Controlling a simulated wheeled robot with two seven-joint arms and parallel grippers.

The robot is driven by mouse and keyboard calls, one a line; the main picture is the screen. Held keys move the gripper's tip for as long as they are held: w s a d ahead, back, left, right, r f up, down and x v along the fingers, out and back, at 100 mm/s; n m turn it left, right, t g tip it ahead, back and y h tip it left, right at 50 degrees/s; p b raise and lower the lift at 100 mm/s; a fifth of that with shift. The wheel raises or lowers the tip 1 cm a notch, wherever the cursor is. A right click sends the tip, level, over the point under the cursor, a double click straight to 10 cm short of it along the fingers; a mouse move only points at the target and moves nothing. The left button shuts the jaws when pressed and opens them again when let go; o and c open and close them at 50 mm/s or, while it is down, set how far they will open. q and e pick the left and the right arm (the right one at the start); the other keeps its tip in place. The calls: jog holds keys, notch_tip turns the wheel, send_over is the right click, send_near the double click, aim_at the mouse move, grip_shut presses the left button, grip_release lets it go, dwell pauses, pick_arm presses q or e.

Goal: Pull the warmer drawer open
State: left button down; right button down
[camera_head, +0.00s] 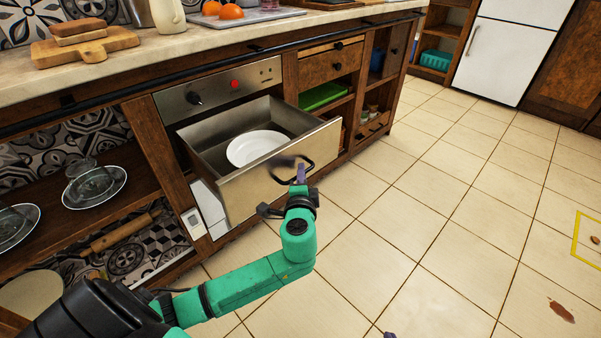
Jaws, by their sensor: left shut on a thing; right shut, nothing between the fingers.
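The steel warmer drawer (240,193) is pulled well out from under the control panel (215,90) in the wooden counter. A white plate (257,147) lies inside it. The drawer has a dark loop handle (309,161) on its front. My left gripper (299,176) is at the handle and shut on it, its purple fingertip beside the loop. The green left arm comes in from the lower left. Only a small purple tip of my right gripper (389,335) shows at the bottom edge; it is shut and empty, apart from the drawer.
Glass dishes (94,186) stand on the open shelf left of the drawer. A green tray (322,95) lies on a shelf to its right. A dark rail (250,52) runs along the counter edge. The tiled floor (450,200) in front is clear, with a brown stain (560,310) at right.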

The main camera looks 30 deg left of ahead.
pick_arm(q)
jog(key=c, duration=0.9)
grip_release()
jog(key=p+v, duration=0.2)
jog(key=v, duration=1.2)
jog(key=shift+s+d+f, duration=0.1)
jog(key=shift+s, duration=0.2)
pick_arm(e)
jog(key=d+g, duration=0.1)
jog(key=d+r+g+h, duration=0.1)
jog(key=d, duration=0.1)
jog(key=d+r+g+h, duration=0.1)
jog(key=shift+s+d+n, duration=0.3)
jog(key=shift+s, duration=0.1)
